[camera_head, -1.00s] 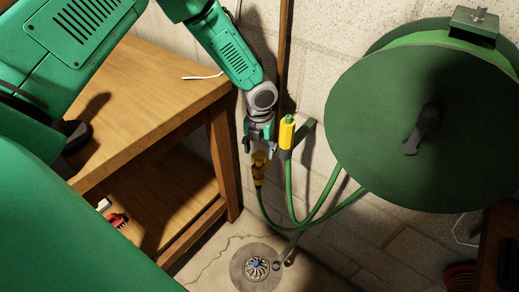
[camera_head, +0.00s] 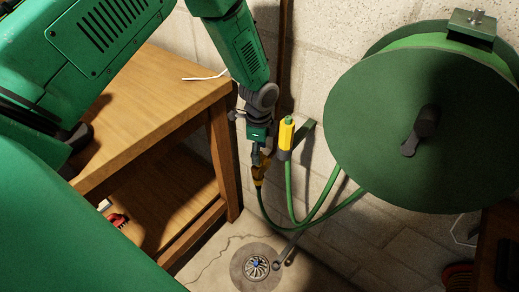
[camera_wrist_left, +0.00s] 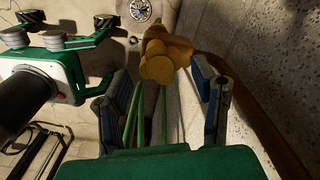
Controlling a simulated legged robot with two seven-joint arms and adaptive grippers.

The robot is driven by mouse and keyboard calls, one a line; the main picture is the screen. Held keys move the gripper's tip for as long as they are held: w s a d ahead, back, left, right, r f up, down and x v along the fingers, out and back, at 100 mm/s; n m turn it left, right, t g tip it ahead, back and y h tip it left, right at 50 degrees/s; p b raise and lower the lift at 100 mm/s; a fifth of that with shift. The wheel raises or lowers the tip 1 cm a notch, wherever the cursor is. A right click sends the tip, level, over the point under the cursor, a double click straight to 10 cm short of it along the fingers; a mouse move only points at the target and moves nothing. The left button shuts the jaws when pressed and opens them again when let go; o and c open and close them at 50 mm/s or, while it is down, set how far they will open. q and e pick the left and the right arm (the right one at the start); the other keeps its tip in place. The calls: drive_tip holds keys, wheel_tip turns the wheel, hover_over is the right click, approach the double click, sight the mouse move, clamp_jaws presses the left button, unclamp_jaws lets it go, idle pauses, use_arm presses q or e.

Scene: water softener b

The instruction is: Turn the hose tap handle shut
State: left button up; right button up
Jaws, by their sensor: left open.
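The brass-yellow hose tap (camera_head: 258,173) sits low by the wall, with a green hose running from it. My left gripper (camera_head: 259,150) comes down from above onto it and covers its upper part in the head view. In the left wrist view, the tap's rounded brass end (camera_wrist_left: 158,68) shows between the two spread fingers of my left gripper (camera_wrist_left: 161,76). The fingers are open on either side, with a visible gap to the brass. I cannot clearly make out the handle's angle. My right gripper is not in view.
A yellow hose nozzle (camera_head: 286,134) stands in a wall bracket just right of my left gripper. A large green hose reel (camera_head: 370,110) is at the right. A wooden bench (camera_head: 150,100) stands at the left. A floor drain (camera_head: 256,267) lies below.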

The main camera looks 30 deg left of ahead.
use_arm(q)
drive_tip(key=shift+f, duration=0.1)
drive_tip(key=shift+f+b, duration=0.9)
drive_tip(key=shift+f, duration=0.55)
drive_tip(key=shift+r, duration=0.1)
drive_tip(key=c, duration=0.9)
drive_tip(key=m, duration=0.6)
drive_tip(key=o, duration=1.2)
